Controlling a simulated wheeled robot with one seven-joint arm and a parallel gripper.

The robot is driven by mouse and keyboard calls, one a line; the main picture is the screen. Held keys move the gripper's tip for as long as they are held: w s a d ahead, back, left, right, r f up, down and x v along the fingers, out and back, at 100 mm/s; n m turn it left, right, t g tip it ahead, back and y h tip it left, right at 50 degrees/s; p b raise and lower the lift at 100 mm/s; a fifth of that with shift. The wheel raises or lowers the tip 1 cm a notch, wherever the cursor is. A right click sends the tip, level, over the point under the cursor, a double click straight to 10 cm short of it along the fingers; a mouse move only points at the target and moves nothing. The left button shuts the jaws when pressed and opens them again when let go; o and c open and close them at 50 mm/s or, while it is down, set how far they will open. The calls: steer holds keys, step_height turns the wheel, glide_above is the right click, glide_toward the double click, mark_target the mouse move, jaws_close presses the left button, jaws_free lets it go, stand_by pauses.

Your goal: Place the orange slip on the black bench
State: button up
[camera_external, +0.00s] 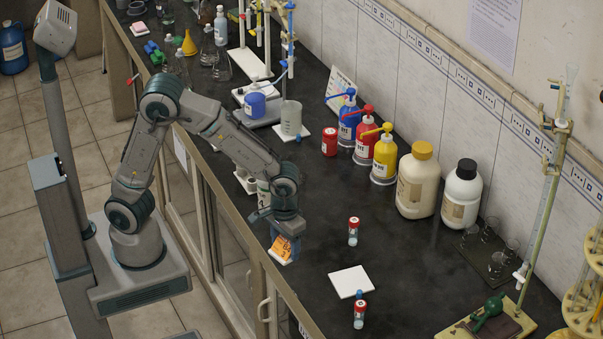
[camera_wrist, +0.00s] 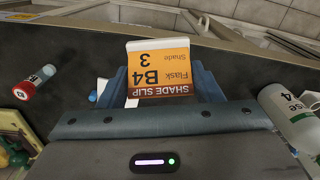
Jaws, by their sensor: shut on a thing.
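The orange slip (camera_wrist: 160,72) reads "Shade Slip, Flask B4, Shade 3" and appears upside down in the wrist view. My gripper (camera_wrist: 162,95) is shut on it, with a blue-grey finger at each side. In the external view the slip (camera_external: 284,248) hangs below my gripper (camera_external: 285,228) near the front edge of the bench. The black bench (camera_external: 310,200) runs from the back left to the lower right. The slip's exact height over the bench top is hard to tell.
Pump bottles (camera_external: 384,158) line the wall.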

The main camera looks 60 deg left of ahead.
mark_target(286, 242)
step_height(286, 242, up, 5)
steer(key=shift+w+f, duration=0.1)
steer(key=shift+f, duration=0.05)
steer(key=w+a+m, duration=0.1)
steer(key=w+a, duration=0.4)
steer(key=a, duration=0.5)
steer(key=w+a+b, duration=0.1)
steer(key=w+a, duration=0.5)
steer(key=a, duration=0.4)
steer(key=w+a+m, duration=0.1)
steer(key=w+a, duration=0.4)
steer(key=a, duration=0.5)
steer(key=s+a+b, duration=0.1)
steer(key=s+a, duration=0.2)
steer(key=a, duration=1)
steer(key=s+a, duration=0.2)
steer(key=a, duration=1.2)
steer(key=shift+m, duration=0.4)
steer(key=f, duration=0.7)
steer(key=f+p, duration=0.1)
steer(key=f, duration=0.3)
steer(key=shift+d+f, duration=0.15)
steer(key=shift+d, duration=0.1)
steer(key=shift+f+p, duration=0.4)
steer(key=shift+f, duration=1.8)
